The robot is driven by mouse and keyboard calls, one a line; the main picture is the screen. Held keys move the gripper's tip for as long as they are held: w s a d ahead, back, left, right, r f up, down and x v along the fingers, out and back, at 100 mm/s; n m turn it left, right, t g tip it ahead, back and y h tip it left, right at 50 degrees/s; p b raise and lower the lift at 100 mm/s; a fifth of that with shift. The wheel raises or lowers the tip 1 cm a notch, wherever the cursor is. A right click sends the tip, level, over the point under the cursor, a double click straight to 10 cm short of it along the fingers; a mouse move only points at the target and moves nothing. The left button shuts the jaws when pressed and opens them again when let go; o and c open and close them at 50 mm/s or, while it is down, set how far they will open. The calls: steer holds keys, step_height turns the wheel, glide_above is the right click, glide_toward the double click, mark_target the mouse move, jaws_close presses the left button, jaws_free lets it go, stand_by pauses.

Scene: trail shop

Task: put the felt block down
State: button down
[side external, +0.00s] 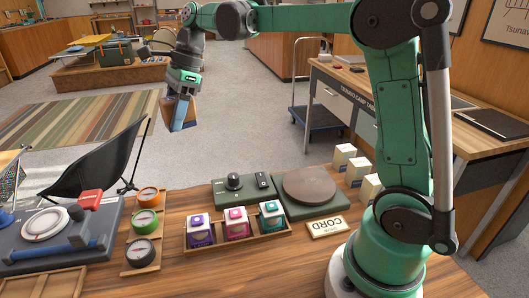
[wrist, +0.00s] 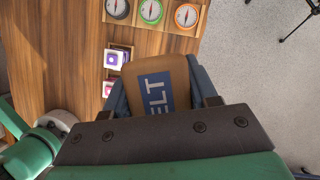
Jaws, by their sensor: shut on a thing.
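The felt block (wrist: 178,68) is tan with a blue label; the letters "ELT" show on it in the wrist view. My gripper (wrist: 158,88) is shut on the block, with a blue-grey finger on each side of it. In the side external view, my gripper (side external: 179,112) points down at the upper left. The tan block (side external: 193,108) shows there partly behind a blue finger. The block is held in the air, well above the wooden counter (side external: 185,187) and near its far edge. The block's underside is hidden.
A wooden tray (side external: 240,237) holds purple, pink and teal boxes. Compasses (side external: 145,223) stand in a rack to its left. A round brown disc (side external: 311,185) rests on a green base. A CORD sign (side external: 326,227) lies nearby. A black camp chair (side external: 103,160) stands beyond the counter.

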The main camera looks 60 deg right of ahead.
mark_target(186, 201)
steer(key=m, duration=0.2)
steer(key=w+m+t, duration=0.1)
steer(key=shift+d+r+m+h, duration=0.2)
steer(key=shift+r+m+h, duration=0.1)
steer(key=shift+m+h, duration=0.1)
steer(key=shift+f, duration=0.3)
step_height(186, 201, down, 19)
steer(key=shift+f, duration=0.15)
steer(key=shift+c, duration=1.2)
jaws_free()
steer(key=shift+f, duration=0.1)
